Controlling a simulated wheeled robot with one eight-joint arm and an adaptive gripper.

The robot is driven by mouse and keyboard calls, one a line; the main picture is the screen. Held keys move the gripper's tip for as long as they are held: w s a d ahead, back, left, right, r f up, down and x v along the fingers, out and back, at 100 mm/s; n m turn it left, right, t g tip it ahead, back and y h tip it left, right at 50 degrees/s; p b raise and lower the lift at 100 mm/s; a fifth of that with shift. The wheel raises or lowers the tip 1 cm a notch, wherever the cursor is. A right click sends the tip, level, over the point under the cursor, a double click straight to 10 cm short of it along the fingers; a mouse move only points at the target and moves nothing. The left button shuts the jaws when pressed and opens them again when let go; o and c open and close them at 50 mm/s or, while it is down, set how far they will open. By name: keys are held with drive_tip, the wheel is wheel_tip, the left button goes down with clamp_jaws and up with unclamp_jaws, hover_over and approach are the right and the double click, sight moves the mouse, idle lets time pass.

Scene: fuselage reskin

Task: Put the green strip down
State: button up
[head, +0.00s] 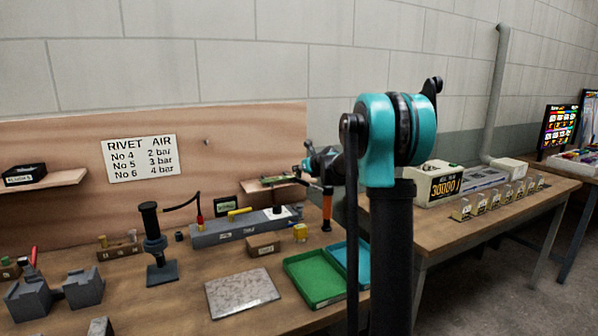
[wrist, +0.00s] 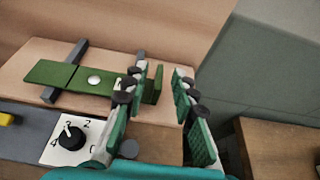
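The green strip (wrist: 62,75) lies on a small wooden shelf (wrist: 28,58) in the wrist view, across a dark bar (wrist: 72,62). It has a round pale spot near its middle and an upright tab at its right end. My gripper (wrist: 160,73) is open, with one finger on each side of that tab and visible gaps. The left finger hides part of the strip. In the head view the strip (head: 277,180) is small on the shelf (head: 255,186), beside my gripper (head: 303,177).
Below the shelf is a grey device with a numbered dial (wrist: 73,138). On the bench stand a black press (head: 155,245), a green tray (head: 316,278), a blue tray (head: 340,262) and a grey stone plate (head: 242,293). A second bench (head: 480,225) is at right.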

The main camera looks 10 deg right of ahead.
drive_tip(key=v, duration=1)
drive_tip(key=shift+s, duration=0.1)
idle(1.1)
